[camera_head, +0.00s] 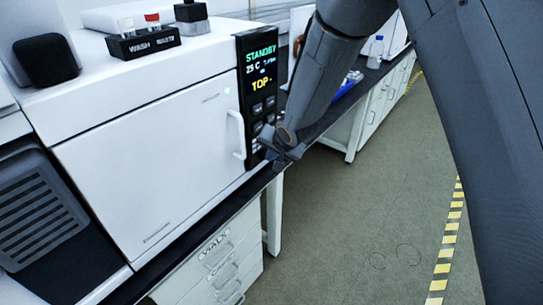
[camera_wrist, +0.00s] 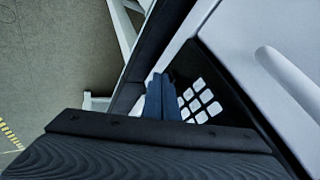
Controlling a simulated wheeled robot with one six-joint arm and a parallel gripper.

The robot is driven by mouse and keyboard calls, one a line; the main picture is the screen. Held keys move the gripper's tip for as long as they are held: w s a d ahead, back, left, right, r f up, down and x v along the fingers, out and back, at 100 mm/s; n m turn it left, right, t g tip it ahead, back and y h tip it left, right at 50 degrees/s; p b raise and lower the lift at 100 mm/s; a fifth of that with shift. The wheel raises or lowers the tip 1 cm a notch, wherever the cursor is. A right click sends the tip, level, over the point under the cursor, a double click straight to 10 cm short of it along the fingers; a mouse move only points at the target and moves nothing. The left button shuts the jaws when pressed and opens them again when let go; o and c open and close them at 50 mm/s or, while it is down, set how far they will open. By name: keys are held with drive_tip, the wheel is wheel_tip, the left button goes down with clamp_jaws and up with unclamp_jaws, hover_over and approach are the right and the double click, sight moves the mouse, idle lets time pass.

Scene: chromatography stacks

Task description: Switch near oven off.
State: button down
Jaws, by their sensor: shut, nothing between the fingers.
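The near oven (camera_head: 150,165) is a white box with a closed front door and a white vertical handle (camera_head: 237,135). Its black control panel (camera_head: 243,75) on the right edge reads STANDBY, 25 C and TOP, with dark keys below the text. My gripper (camera_head: 270,138) is shut and empty at the lower part of this panel, partly covering the lower keys. In the wrist view the shut fingers (camera_wrist: 160,80) are beside a pad of pale keys (camera_wrist: 200,101), overlapping its left side. I cannot tell whether they touch a key.
The oven handle (camera_wrist: 285,75) is close to the panel in the wrist view. On the oven top stand a vial rack (camera_head: 143,41) marked WASH and WASTE and a black block (camera_head: 46,60). A drawer unit (camera_head: 215,260) is under the dark bench. The floor at right is clear.

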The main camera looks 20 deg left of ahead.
drive_tip(key=shift+s+a+r+p, duration=0.15)
drive_tip(key=shift+a+r+p, duration=0.05)
drive_tip(key=shift+a+p, duration=0.55)
drive_tip(key=shift+w+d+r+p, duration=0.1)
drive_tip(key=shift+w+d+p, duration=0.15)
drive_tip(key=shift+p, duration=0.55)
drive_tip(key=shift+w+d, duration=0.25)
drive_tip(key=shift+w, duration=0.2)
drive_tip(key=s+d+r+p, duration=0.1)
drive_tip(key=s+d+r, duration=0.4)
drive_tip(key=d+r, duration=0.2)
drive_tip(key=shift+s+d+r, duration=0.15)
drive_tip(key=shift+s+d, duration=0.25)
drive_tip(key=shift+d, duration=0.2)
